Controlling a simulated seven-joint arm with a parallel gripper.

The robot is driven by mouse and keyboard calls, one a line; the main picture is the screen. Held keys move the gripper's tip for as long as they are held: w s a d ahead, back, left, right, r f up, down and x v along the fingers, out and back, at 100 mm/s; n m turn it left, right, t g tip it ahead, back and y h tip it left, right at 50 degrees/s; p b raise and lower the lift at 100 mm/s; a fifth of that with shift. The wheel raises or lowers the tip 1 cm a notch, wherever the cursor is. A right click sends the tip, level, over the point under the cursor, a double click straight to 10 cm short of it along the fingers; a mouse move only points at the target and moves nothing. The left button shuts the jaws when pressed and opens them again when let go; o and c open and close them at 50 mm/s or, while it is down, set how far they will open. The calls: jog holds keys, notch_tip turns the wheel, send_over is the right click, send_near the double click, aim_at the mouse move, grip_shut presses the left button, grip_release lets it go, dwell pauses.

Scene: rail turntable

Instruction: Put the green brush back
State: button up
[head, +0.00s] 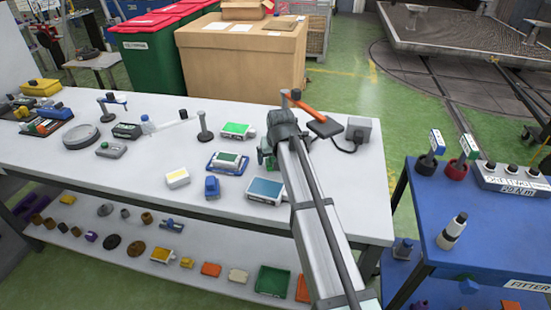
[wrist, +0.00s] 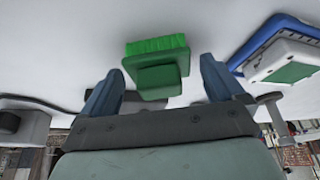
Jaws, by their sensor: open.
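The green brush (wrist: 158,75) stands out in the wrist view, with bright green bristles along one edge and a darker green block. It is on or just over the white table, ahead of my gripper (wrist: 162,70). My gripper is open, with one blue-grey finger on each side of the brush in the picture. I cannot tell whether the fingers touch it. In the head view my arm hides most of this spot; only a bit of green (head: 268,160) shows beside my gripper.
A blue tray (wrist: 245,57) with a white and green box is close on the right in the wrist view. In the head view, a grey box with a cable (head: 358,130) and a dark plate (head: 325,127) lie right of my arm. The white table's (head: 345,205) front right is clear.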

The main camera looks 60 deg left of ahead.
jog(key=v, duration=1.2)
dwell(0.3)
